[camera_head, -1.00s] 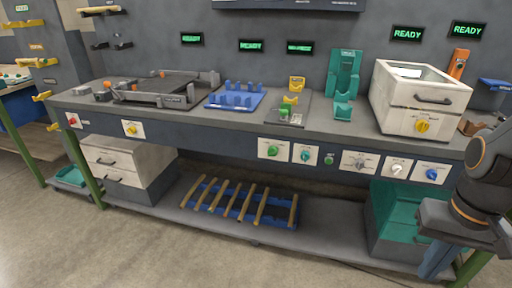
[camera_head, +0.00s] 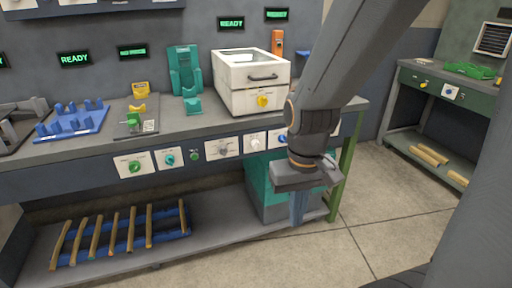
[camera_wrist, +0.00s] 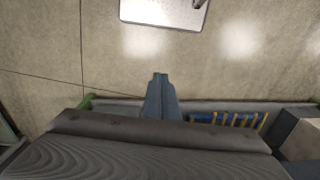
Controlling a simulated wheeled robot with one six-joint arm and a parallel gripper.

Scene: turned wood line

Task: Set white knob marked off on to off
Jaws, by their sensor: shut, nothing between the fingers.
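The white knob (camera_head: 255,143) sits on a pale plate on the bench's front panel, between a grey knob and a blue knob. Its marking is too small to read, and I cannot tell its setting. My gripper (camera_head: 297,220) points down in front of the bench's right end, below and right of the white knob and apart from it. In the wrist view its fingers (camera_wrist: 160,78) are together with nothing between them. The white knob cannot be made out in the wrist view.
The front panel also holds a green knob (camera_head: 134,166), a teal knob (camera_head: 170,159), a grey knob (camera_head: 223,148) and a blue knob (camera_head: 282,138), partly beside my arm. A teal crate (camera_head: 262,190) stands on the lower shelf. Open floor (camera_head: 370,210) lies to the right.

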